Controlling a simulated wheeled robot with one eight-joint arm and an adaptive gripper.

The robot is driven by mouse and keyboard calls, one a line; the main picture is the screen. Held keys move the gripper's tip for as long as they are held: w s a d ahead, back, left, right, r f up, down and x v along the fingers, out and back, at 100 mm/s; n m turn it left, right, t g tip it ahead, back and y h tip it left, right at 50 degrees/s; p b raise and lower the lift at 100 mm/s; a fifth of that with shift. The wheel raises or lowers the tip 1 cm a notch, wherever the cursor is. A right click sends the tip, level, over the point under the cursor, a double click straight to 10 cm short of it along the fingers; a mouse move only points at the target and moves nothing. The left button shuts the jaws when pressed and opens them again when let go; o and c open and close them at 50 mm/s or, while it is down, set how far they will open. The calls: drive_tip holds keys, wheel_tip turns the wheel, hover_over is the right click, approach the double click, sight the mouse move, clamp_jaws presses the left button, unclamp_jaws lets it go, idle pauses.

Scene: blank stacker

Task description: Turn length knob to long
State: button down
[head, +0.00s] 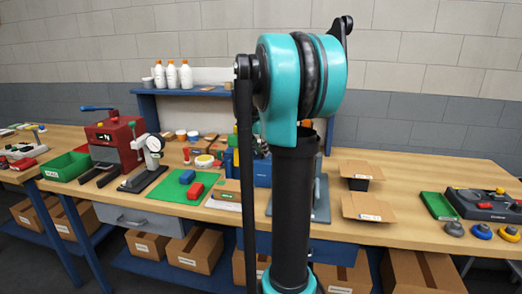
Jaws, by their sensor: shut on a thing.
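I cannot make out a length knob anywhere in the head view. My own teal and black arm stands across the middle of the picture and hides part of the bench behind it. My gripper is not in view. A blue block-like unit (262,173) shows partly behind my arm. A grey flat plate (321,205) also shows partly, just right of my arm. Whether either one carries the knob cannot be told.
The wooden bench (410,238) runs across the view. On its left stand a red machine (112,136), a dial gauge stand (150,148), a green mat (168,196) and a green tray (66,166). Right are open cardboard boxes (368,208) and a dark control box (478,205).

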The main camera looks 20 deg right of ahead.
idle(0.3)
drive_tip(key=c, duration=1.3)
unclamp_jaws()
drive_tip(key=shift+o, duration=0.2)
drive_tip(key=v, duration=0.8)
